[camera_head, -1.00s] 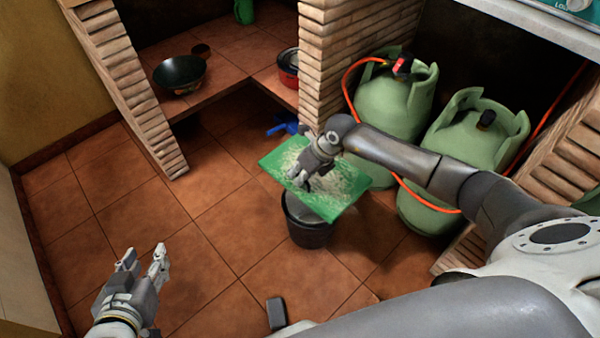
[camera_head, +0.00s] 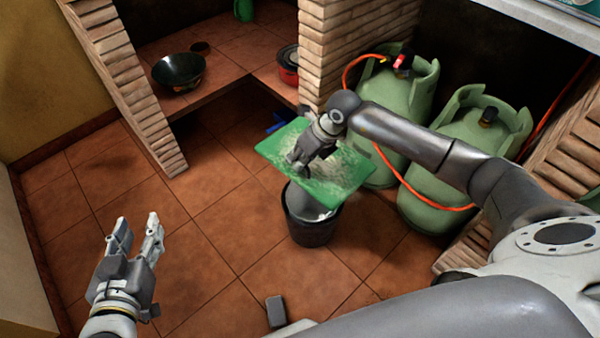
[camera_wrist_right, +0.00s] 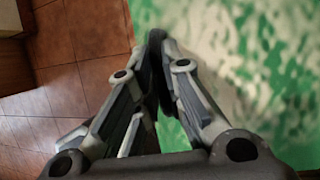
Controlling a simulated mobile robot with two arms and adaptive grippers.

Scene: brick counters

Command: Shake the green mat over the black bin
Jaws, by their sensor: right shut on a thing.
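The green mat (camera_head: 335,182) has pale speckled material spread over its top and is held roughly flat, slightly tilted, above the black bin (camera_head: 310,228). My right gripper (camera_head: 297,163) is shut on the mat near its left part. In the right wrist view the mat (camera_wrist_right: 225,50) fills the right side, and the gripper's fingers (camera_wrist_right: 155,45) are close together at its edge. The bin stands on the floor, its opening partly covered by the mat. My left gripper (camera_head: 138,228) is open and empty over the floor at the lower left.
Two green gas cylinders (camera_head: 390,110) (camera_head: 465,140) with an orange hose stand right of the mat. A brick pillar (camera_head: 325,45) rises behind it. A blue object (camera_head: 277,124) is partly hidden behind the mat. A dark bowl (camera_head: 180,70) and red pot (camera_head: 288,72) sit on the low shelf.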

